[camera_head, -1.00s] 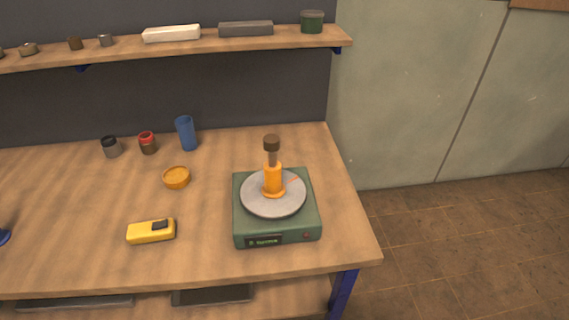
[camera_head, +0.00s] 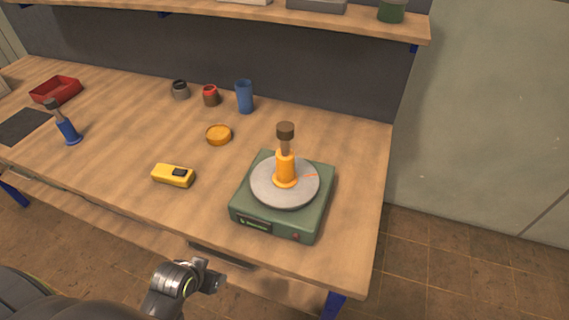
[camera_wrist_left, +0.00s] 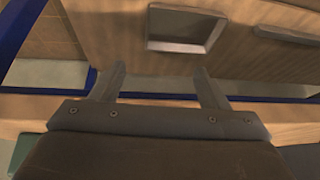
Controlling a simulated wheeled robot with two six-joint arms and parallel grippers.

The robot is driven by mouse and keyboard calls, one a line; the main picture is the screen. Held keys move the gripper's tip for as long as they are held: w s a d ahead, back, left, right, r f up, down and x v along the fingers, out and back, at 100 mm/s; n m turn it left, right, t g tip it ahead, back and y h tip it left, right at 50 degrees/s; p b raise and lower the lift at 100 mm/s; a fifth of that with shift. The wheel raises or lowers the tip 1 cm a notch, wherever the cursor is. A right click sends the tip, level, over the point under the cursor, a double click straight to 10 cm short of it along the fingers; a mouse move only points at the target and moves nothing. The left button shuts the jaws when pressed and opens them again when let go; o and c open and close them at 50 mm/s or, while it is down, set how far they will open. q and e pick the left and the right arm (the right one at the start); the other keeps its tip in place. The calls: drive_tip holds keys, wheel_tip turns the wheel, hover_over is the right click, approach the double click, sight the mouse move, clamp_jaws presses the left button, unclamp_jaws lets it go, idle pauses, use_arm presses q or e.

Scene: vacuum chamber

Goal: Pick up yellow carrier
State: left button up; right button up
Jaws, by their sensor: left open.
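The yellow carrier (camera_head: 285,169) is an orange-yellow flanged holder with a dark brown knob on a stem. It stands upright on the round grey plate (camera_head: 263,191) of a green device (camera_head: 319,201) at the table's right end. My left gripper (camera_wrist_left: 160,78) is open with nothing between its fingers in the left wrist view; the carrier does not show there. In the head view part of one of my arms shows at the bottom, below the table's front edge and well apart from the carrier. My right gripper is not seen.
A yellow box-shaped tool (camera_head: 172,176), an orange dish (camera_head: 218,135), a blue cup (camera_head: 244,97), two small jars, a blue holder (camera_head: 69,132) and a red tray (camera_head: 56,91) stand on the table (camera_head: 115,165). A shelf (camera_head: 340,22) runs above the back.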

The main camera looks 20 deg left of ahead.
use_arm(q)
drive_tip(key=w+d+r+m+t+h, duration=0.1)
drive_tip(key=w+d+r+t, duration=0.3)
drive_tip(key=r, duration=0.5)
drive_tip(key=w+d+r+m+t+h, duration=0.1)
drive_tip(key=w+r, duration=0.5)
drive_tip(key=r, duration=0.2)
drive_tip(key=m+t+h, duration=0.1)
drive_tip(key=t+h, duration=0.2)
approach(280, 161)
drive_tip(key=shift+g+y, duration=0.3)
drive_tip(key=p+x, duration=0.1)
drive_tip(key=x, duration=0.8)
drive_tip(key=shift+p, duration=0.3)
drive_tip(key=shift+w+d, duration=0.2)
drive_tip(key=shift+w, duration=0.25)
drive_tip(key=x, duration=0.1)
drive_tip(key=p+x, duration=0.1)
drive_tip(key=x, duration=0.1)
drive_tip(key=shift+w+r, duration=0.1)
drive_tip(key=shift+r, duration=0.2)
drive_tip(key=shift+w+d+f+p, duration=0.2)
drive_tip(key=shift+w+f+p, duration=0.15)
drive_tip(key=shift+w, duration=0.25)
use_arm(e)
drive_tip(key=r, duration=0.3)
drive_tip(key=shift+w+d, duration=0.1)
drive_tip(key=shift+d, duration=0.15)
